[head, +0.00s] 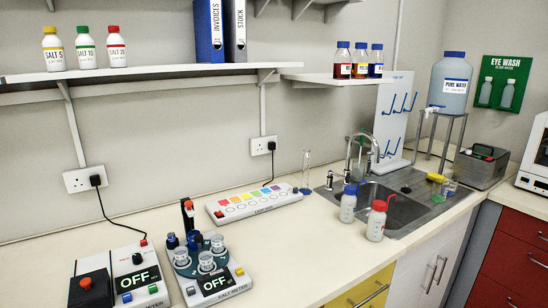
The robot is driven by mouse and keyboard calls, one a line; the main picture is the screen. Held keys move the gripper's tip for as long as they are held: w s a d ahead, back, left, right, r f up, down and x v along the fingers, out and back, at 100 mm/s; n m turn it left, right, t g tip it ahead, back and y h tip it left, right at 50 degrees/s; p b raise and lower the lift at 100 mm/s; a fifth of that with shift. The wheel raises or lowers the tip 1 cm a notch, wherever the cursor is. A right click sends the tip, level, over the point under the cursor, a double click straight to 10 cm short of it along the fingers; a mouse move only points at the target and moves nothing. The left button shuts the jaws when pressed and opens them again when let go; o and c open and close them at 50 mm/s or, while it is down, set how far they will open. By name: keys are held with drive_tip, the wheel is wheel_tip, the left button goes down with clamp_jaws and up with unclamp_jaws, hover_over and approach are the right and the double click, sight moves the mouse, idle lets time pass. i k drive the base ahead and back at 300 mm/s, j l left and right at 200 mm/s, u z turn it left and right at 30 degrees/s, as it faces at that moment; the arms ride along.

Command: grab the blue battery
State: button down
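I cannot pick out the blue battery with certainty. Small dark-blue pieces (172,241) stand at the back of the round holder on the right salt meter (218,286), among clear cups, too small to identify. The left meter (139,281) has a small blue button and a black block with a red top (87,284) beside its OFF display. My gripper is not in this view, so its state and position are hidden.
A colour-dotted strip (253,202) lies behind the meters. Blue-capped (348,205) and red-capped (376,222) bottles stand before the sink (412,204). A grey box (481,167) sits right of it. The front middle counter (285,258) is clear. Shelves (150,72) overhang the back.

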sight(172, 239)
drive_tip(key=i+j+u, duration=0.2)
drive_tip(key=u, duration=0.15)
drive_tip(key=i+j+u, duration=0.15)
drive_tip(key=u, duration=0.2)
drive_tip(key=i+u, duration=0.35)
drive_tip(key=k+j, duration=0.05)
drive_tip(key=k, duration=0.05)
